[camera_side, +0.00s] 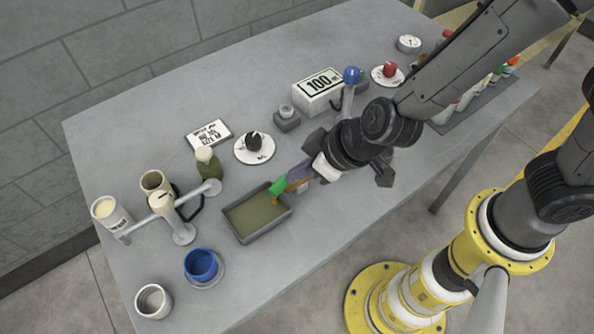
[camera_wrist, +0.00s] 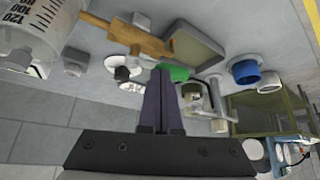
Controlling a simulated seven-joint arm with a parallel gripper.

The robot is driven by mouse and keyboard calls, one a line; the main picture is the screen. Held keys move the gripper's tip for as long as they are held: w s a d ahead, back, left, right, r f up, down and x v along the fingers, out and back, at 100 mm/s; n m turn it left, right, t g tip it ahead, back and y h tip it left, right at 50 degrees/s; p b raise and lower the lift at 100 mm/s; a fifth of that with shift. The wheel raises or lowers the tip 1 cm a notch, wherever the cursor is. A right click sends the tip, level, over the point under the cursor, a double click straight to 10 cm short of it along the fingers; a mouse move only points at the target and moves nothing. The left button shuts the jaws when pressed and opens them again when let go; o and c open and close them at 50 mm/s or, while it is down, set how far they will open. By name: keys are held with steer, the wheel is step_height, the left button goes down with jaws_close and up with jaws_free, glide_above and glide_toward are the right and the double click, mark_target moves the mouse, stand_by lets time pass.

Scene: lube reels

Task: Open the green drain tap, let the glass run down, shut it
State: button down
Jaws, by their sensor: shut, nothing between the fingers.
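In the wrist view the green handle (camera_wrist: 176,73) is at my fingertips, on a brass tap body (camera_wrist: 130,36). My gripper (camera_side: 290,180) is shut and empty, its purple fingers (camera_wrist: 161,80) pointing at the handle. I cannot tell whether they touch it. The marked glass (camera_wrist: 30,35) shows at the upper left of the wrist view, partly cut off; its oil level is unclear. In the side view my arm hides the glass.
A display reading 100 (camera_side: 318,92) stands behind my arm. A dial with a black knob (camera_side: 254,143) and a label plate (camera_side: 208,134) lie behind the tray. A metal stand (camera_side: 182,228) with cups is at the left, a blue cup (camera_side: 201,265) at front left.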

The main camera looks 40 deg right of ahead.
steer(key=shift+r, duration=0.15)
steer(key=a+v, duration=0.1)
steer(key=v, duration=1.2)
steer(key=shift+s+a+r, duration=0.25)
steer(key=shift+s+r, duration=0.05)
steer(key=shift+s, duration=0.3)
steer(key=shift+w+d, duration=0.1)
